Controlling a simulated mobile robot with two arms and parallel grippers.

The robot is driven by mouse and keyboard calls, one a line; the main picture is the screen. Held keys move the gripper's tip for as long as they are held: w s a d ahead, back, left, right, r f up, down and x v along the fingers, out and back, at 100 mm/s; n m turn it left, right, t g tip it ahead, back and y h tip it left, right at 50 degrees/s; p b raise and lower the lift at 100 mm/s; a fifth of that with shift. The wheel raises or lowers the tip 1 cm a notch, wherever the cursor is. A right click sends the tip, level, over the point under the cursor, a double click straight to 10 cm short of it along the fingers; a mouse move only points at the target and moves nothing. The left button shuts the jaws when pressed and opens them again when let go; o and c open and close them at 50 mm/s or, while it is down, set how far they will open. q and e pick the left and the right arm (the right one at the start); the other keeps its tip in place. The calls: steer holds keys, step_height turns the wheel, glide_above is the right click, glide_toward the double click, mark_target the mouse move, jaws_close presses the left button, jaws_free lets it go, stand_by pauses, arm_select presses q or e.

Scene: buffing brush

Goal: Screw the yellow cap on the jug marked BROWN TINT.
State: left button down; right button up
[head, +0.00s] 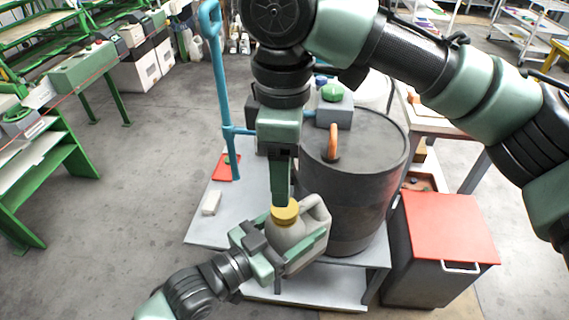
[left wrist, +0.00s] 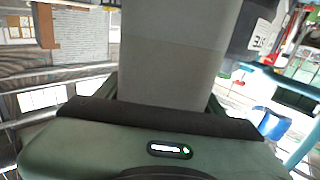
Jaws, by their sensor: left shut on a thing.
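The pale grey jug (head: 291,232) is upright above the front of the grey bench, its handle to the right. My left gripper (head: 288,240) comes from the lower left and is shut on the jug's body. The jug's grey wall (left wrist: 180,60) fills the middle of the left wrist view between the fingers. The yellow cap (head: 286,213) is at the jug's neck; how it is seated cannot be told. My right gripper (head: 280,200) points down with its fingertips at the cap; whether its fingers grip the cap cannot be told. No BROWN TINT marking is readable.
A large dark drum (head: 365,170) stands close behind and right of the jug. A blue upright pole (head: 219,90) rises at the left of the bench (head: 204,231). A red-lidded bin (head: 440,230) stands at the right. The floor at the left is open.

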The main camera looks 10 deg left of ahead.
steer(key=n, duration=0.6)
steer(key=shift+r, duration=0.25)
steer(key=n, duration=0.7)
steer(key=shift+d+r, duration=0.1)
steer(key=shift+r, duration=0.1)
glide_above(298, 230)
steer(key=w+a, duration=0.2)
steer(key=a, duration=0.1)
steer(key=shift+s+d+f, duration=0.1)
steer(key=shift+s+f, duration=0.05)
steer(key=shift+f, duration=1.85)
steer(key=shift+s+d+f, duration=0.1)
steer(key=shift+f, duration=1.9)
